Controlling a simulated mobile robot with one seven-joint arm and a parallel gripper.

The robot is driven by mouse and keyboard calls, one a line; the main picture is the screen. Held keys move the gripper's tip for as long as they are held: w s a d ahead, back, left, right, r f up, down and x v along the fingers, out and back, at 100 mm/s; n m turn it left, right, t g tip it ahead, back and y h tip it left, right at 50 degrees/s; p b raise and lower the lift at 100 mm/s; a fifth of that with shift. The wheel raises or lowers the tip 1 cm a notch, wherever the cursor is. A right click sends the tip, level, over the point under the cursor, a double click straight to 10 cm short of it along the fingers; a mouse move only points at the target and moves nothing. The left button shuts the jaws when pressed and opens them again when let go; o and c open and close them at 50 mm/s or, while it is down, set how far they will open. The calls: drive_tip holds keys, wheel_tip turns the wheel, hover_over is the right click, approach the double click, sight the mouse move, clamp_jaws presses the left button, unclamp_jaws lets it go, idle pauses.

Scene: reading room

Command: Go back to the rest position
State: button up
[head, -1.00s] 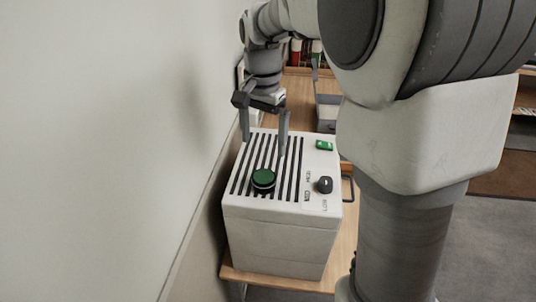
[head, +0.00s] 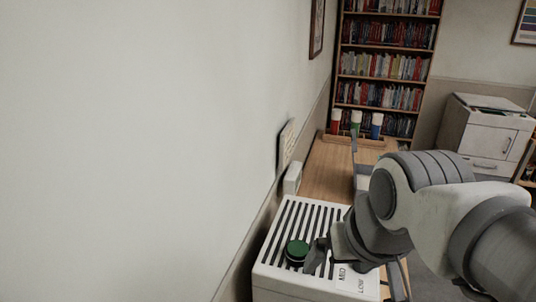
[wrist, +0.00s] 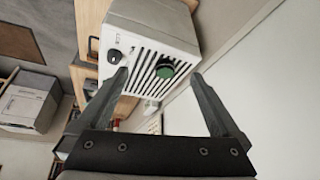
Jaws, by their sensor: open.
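My gripper (wrist: 160,76) is open and empty in the wrist view, its two fingers apart with the white slatted box beyond them. The white box (wrist: 150,22) has a round green-topped knob (wrist: 165,70) and a black dial (wrist: 114,56). In the head view the box (head: 290,283) is at the bottom, with the green knob (head: 297,250) on its slatted top. My gripper (head: 318,254) shows there just right of the green knob, partly hidden by my wrist. My arm covers the right part of the box top, including the dial.
The wooden counter (head: 323,171) runs back along the wall, with red, green and blue white-topped containers (head: 356,121) at its far end. A bookcase (head: 385,65) stands behind. A white copier (head: 487,133) is at the back right. The wall is close on the left.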

drive_tip(key=shift+s+f+n, duration=0.35)
drive_tip(key=shift+s+n, duration=0.05)
drive_tip(key=shift+s, duration=0.35)
drive_tip(key=shift+f+b, duration=0.4)
idle(0.4)
drive_tip(key=shift+d, duration=0.2)
